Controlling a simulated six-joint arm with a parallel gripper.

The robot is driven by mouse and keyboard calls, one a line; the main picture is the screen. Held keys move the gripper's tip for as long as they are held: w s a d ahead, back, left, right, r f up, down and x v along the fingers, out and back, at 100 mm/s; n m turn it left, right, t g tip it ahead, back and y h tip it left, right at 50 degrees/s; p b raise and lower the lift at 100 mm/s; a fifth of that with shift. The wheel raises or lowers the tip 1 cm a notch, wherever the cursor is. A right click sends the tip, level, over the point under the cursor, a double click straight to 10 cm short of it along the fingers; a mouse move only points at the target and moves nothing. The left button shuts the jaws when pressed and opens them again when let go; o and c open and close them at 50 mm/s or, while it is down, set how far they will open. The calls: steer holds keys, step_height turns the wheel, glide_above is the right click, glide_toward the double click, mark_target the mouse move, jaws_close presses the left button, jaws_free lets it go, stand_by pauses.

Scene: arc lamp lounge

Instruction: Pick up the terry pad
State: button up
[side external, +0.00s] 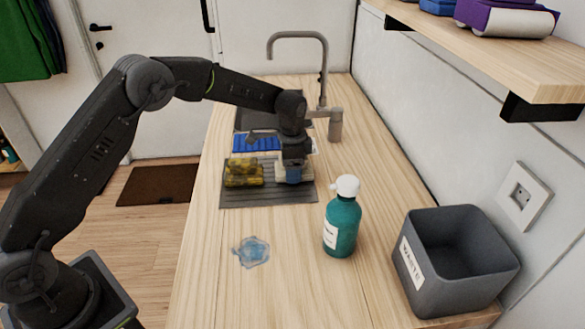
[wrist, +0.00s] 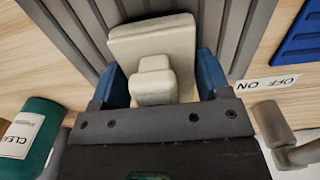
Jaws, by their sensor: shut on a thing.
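The terry pad (wrist: 152,40) is a cream slab with a raised cream block on top, in the wrist view. My gripper (wrist: 160,82) has its blue fingers at either side of the pad and is shut on it. In the side external view my gripper (side external: 293,176) points down over the ribbed grey mat (side external: 265,198). A cream edge of the pad (side external: 308,172) shows beside the fingers there, mostly hidden by them. I cannot tell whether the pad touches the mat.
A yellow-olive sponge-like thing (side external: 243,172) is just left of my gripper on the mat. A blue ribbed piece (side external: 255,142), sink and tap (side external: 322,75) lie behind. A teal bottle (side external: 341,225), grey waste bin (side external: 455,265) and pale blue patch (side external: 251,252) are in front.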

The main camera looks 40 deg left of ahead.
step_height(320, 180, up, 4)
steer(key=shift+f, duration=0.25)
steer(key=s+a+r, duration=0.5)
steer(key=a+r, duration=0.2)
steer(key=a, duration=0.3)
steer(key=shift+a, duration=0.3)
